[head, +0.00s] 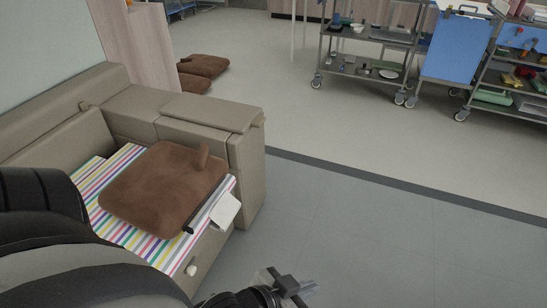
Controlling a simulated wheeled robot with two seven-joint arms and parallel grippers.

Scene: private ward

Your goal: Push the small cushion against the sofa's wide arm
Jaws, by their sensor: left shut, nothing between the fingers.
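The small brown cushion (160,190) lies on the striped seat of the beige sofa, slightly tilted, with a stubby brown tab on its far right corner. The sofa's wide arm (210,112) is a flat-topped beige block behind the cushion. The cushion's far edge is close to the arm's inner side; I cannot tell whether they touch. My left gripper (288,284) is at the bottom of the head view, in front of the sofa and apart from the cushion. It is shut and empty. My right gripper is not in view.
Striped cloth (133,235) covers the seat. A dark bar (205,207) and a white piece (225,210) are at its front edge. Brown cushions (203,66) lie on the floor behind the sofa. Carts (366,50) stand at the back right. The grey floor (370,240) right of the sofa is clear.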

